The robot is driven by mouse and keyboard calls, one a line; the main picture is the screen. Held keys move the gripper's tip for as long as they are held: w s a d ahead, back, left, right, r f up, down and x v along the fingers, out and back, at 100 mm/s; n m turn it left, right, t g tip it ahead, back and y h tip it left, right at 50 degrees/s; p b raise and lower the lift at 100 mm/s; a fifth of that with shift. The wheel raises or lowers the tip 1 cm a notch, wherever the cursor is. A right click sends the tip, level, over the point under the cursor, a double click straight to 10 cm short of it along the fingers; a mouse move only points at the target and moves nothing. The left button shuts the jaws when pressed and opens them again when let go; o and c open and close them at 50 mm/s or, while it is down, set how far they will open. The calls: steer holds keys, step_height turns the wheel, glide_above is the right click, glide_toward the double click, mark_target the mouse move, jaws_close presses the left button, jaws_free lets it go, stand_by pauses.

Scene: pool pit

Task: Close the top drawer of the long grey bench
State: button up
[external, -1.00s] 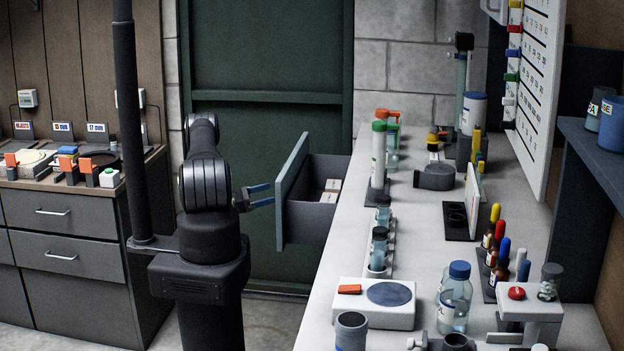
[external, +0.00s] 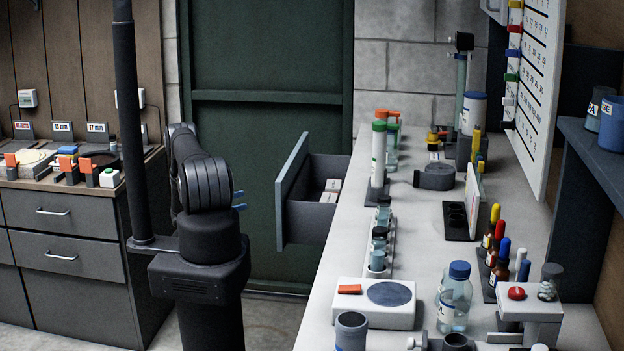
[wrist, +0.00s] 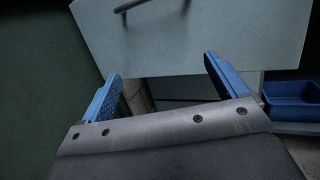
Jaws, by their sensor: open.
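The top drawer (external: 290,190) of the long grey bench (external: 345,245) stands pulled out to the left, with small pale boxes (external: 330,190) inside. My gripper (external: 239,200) is left of the drawer front, mostly hidden behind my arm; only its blue fingertips show, clear of the drawer. In the wrist view my gripper (wrist: 160,75) is open and empty, its two blue fingers spread apart. The drawer's pale front panel (wrist: 215,40) fills the upper part of that view, with a dark bar handle (wrist: 128,5) at the top.
The bench top carries a white stirrer plate (external: 375,302), a clear bottle (external: 455,297) and several vials. Another grey cabinet (external: 65,240) stands at the left. A dark green door (external: 265,120) is behind the drawer. A blue bin (wrist: 292,97) shows at right in the wrist view.

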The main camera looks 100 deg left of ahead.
steer(key=c, duration=1.4)
steer(key=shift+w+a+r+h, duration=0.1)
steer(key=shift+w+r+h, duration=0.1)
steer(key=shift+r+h, duration=0.15)
steer(key=c, duration=0.4)
steer(key=w+d+r+g+h, duration=0.1)
steer(key=r, duration=0.1)
steer(key=w+r+m+g+h, duration=0.1)
steer(key=r+g, duration=0.1)
steer(key=w+d+r+m+g+h, duration=0.1)
steer(key=r+h, duration=0.1)
steer(key=shift+w+d+g, duration=0.15)
steer(key=shift+d+g, duration=0.15)
steer(key=shift+g, duration=0.1)
jaws_close()
steer(key=d+r+m+g+h, duration=0.2)
steer(key=d+r+g, duration=0.3)
steer(key=w+d+r+x, duration=0.1)
steer(key=w+r+x, duration=0.1)
steer(key=x, duration=1)
steer(key=shift+w+f, duration=0.25)
steer(key=shift+f, duration=0.1)
